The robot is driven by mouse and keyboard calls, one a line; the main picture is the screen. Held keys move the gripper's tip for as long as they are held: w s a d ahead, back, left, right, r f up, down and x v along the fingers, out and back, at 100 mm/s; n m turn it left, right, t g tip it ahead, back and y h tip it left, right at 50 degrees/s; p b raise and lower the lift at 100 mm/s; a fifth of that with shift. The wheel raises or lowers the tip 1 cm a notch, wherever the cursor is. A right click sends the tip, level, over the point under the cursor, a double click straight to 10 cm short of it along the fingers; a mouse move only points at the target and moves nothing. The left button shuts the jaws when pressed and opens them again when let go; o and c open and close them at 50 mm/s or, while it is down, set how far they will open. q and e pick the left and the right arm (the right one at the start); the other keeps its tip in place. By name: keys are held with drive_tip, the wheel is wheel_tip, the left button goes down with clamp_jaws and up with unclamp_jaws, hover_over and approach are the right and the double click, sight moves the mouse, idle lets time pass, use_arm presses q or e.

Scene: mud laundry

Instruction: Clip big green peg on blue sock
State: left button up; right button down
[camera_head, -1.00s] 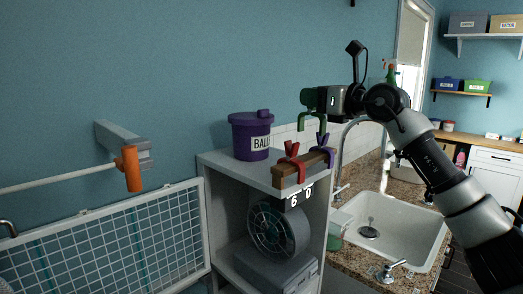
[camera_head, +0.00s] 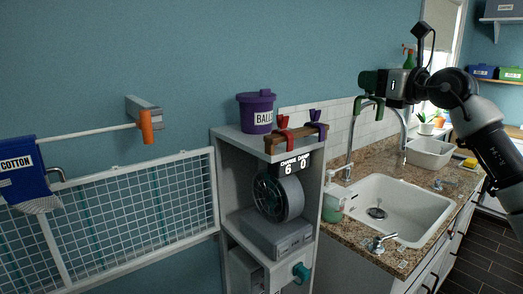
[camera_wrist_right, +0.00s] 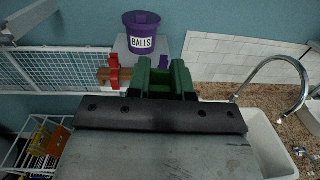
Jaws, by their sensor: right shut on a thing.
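The big green peg (camera_head: 369,102) is held in my right gripper (camera_head: 371,85), high over the back edge of the sink counter. Its two prongs point down in the head view. In the right wrist view the peg (camera_wrist_right: 181,77) shows just beyond the gripper's dark front edge. A blue item with a COTTON label (camera_head: 22,172) and a grey lower end hangs at the far left by the drying rack; I cannot tell if it is the blue sock. The right gripper is far to its right. My left gripper is not in view.
A wall rod with an orange end (camera_head: 146,127) juts out above the white mesh rack (camera_head: 130,220). A white shelf unit (camera_head: 224,185) carries a purple BALLS bucket (camera_head: 256,113) and a wooden bar (camera_head: 296,138) with red and purple pegs. The sink (camera_head: 400,200) lies right.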

drive_tip(key=s+d+m+t+h, duration=0.25)
drive_tip(key=d+h, duration=0.25)
drive_tip(key=d, duration=1.3)
drive_tip(key=s+a+f+n+g+y, duration=0.15)
drive_tip(key=a+f, duration=0.25)
drive_tip(key=f, duration=0.5)
drive_tip(key=s+a+f+y, duration=0.15)
drive_tip(key=a+f, duration=0.25)
drive_tip(key=f, duration=0.4)
drive_tip(key=a+f+n+g+y, duration=0.1)
drive_tip(key=a+f+y, duration=0.1)
drive_tip(key=a+f, duration=0.5)
drive_tip(key=s+a+f+m+t+h, duration=0.2)
drive_tip(key=s+a+f+h, duration=0.1)
drive_tip(key=s+f, duration=2.1)
drive_tip(key=a+m+h, duration=0.1)
drive_tip(key=h, duration=0.1)
drive_tip(key=s+a+r+m+h, duration=0.1)
drive_tip(key=a+m+h, duration=0.1)
drive_tip(key=a+r+m+t+h, duration=0.1)
drive_tip(key=a+h, duration=0.1)
drive_tip(key=h, duration=0.1)
drive_tip(key=shift+s+r+m, duration=0.2)
drive_tip(key=shift+r+m, duration=0.05)
drive_tip(key=shift+m, duration=0.15)
drive_tip(key=shift+d, duration=0.1)
